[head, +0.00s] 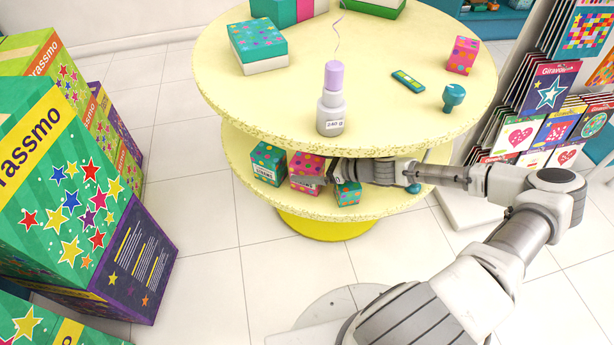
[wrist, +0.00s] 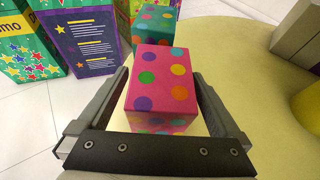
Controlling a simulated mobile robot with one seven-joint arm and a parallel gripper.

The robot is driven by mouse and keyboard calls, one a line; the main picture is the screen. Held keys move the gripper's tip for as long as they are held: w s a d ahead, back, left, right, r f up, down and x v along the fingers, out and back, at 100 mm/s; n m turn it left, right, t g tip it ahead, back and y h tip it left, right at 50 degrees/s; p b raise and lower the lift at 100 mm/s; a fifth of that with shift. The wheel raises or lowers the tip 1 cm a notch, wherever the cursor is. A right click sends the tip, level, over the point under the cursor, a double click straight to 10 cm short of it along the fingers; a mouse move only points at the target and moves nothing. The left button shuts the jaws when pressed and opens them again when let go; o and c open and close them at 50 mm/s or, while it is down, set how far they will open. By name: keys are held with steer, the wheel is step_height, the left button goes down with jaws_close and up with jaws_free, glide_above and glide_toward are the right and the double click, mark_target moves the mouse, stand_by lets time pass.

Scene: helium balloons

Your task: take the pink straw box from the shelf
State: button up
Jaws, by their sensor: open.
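A pink box with coloured dots (head: 306,166) stands on the lower shelf (head: 240,160) of the round yellow table, at the front. In the wrist view the same pink box (wrist: 161,80) lies between the two fingers of my gripper (wrist: 163,92). The fingers are open, one on each side of the box, with a visible gap at least on the right. In the head view my gripper (head: 325,175) reaches in from the right, and part of the box is hidden behind it.
A green dotted box (head: 268,164) stands left of the pink box, close behind it in the wrist view (wrist: 155,25). A small teal box (head: 348,194) sits right, below my wrist. The upper tabletop (head: 380,110) overhangs the shelf. Large cartons (head: 80,190) stand left.

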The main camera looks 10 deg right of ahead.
steer(key=shift+b+x, duration=0.3)
steer(key=shift+x, duration=1.15)
steer(key=c, duration=1.4)
steer(key=shift+c, duration=0.2)
steer(key=shift+r, duration=0.15)
